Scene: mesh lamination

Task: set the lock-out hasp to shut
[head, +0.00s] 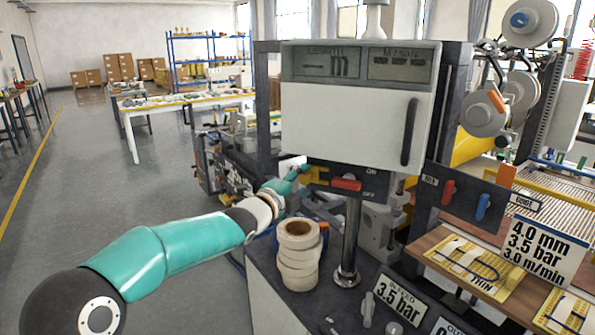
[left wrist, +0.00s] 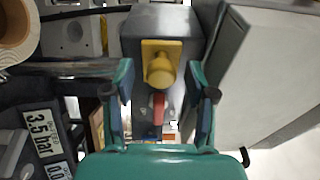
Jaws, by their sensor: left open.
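A yellow fitting, which looks like the lock-out hasp (left wrist: 160,62), sits on the end of a dark grey box (left wrist: 160,20) in the left wrist view. A bit of yellow also shows beside my gripper in the head view. I cannot tell its exact setting. A red handle (head: 346,184) is on the front of the box under the white cabinet; red also shows below the yellow fitting in the wrist view. My left gripper (left wrist: 160,92) is open, its fingers on either side of the yellow fitting, with no clear contact. My right gripper is out of view.
A white cabinet (head: 355,120) with a dark handle stands above the box. A metal post (head: 349,240) rises below it, beside a stack of tape rolls (head: 298,255) on the dark console. A panel with red and blue levers (head: 465,198) is at right. Open floor lies left.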

